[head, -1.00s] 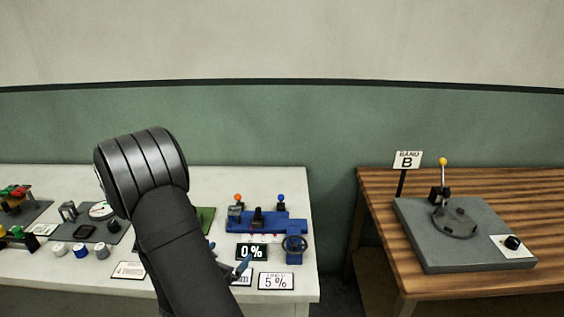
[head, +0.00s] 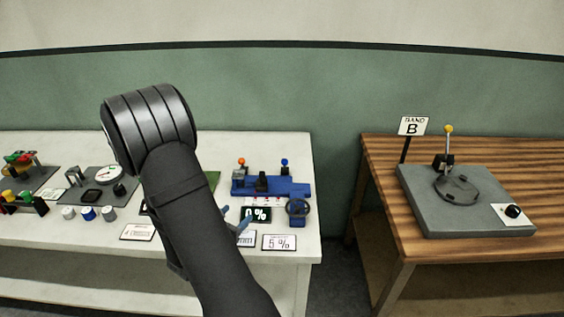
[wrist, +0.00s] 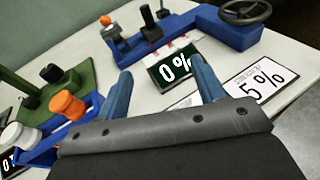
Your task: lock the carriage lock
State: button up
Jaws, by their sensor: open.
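The blue carriage device (head: 300,188) stands on the white table, with an orange-ball lever (head: 241,162), a blue-ball lever (head: 284,162) and a handwheel (head: 298,207). No part is labelled as the carriage lock, so I cannot tell which it is. In the wrist view the device (wrist: 190,25) lies beyond the fingers, with the orange ball (wrist: 105,20) at upper left and the handwheel (wrist: 246,12) at upper right. My gripper (wrist: 160,68) is open and empty, its blue fingers apart in front of the 0 % display (wrist: 174,66). In the head view my arm partly hides it (head: 237,218).
A 5 % card (head: 279,242) lies at the table's front. In the wrist view a green device (wrist: 75,85) and a blue stand with orange and white knobs (wrist: 45,148) are close at left. A wooden table (head: 385,165) with a grey plate stands right, across a gap.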

jog(key=w+d+m+g, duration=0.1)
jog(key=m, duration=0.1)
jog(key=w+d+m+g+h, duration=0.1)
jog(key=d+m, duration=0.1)
jog(key=w+d+m+g+h, duration=0.1)
jog(key=m+g, duration=0.1)
jog(key=m, duration=0.1)
jog(key=shift+w+d+f, duration=0.15)
jog(key=shift+d+f, duration=0.1)
jog(key=shift+d, duration=0.15)
jog(key=c, duration=1.1)
jog(key=w+d+m+g, duration=0.1)
jog(key=m, duration=0.1)
jog(key=w+m+g, duration=0.1)
jog(key=m, duration=0.1)
jog(key=w+d+m+g+y, duration=0.1)
jog(key=w+m, duration=0.1)
jog(key=m, duration=0.1)
jog(key=shift+d+r, duration=0.15)
jog(key=shift+d, duration=0.15)
grip_shut()
jog(key=w+d+r+m+y, duration=0.2)
jog(key=w+r+m+y, duration=0.2)
jog(key=w+r+m, duration=0.5)
jog(key=shift+w+d+m+y, duration=0.15)
jog(key=shift+w+m+y, duration=0.25)
jog(key=shift+w+m, duration=0.75)
jog(key=shift+r, duration=0.1)
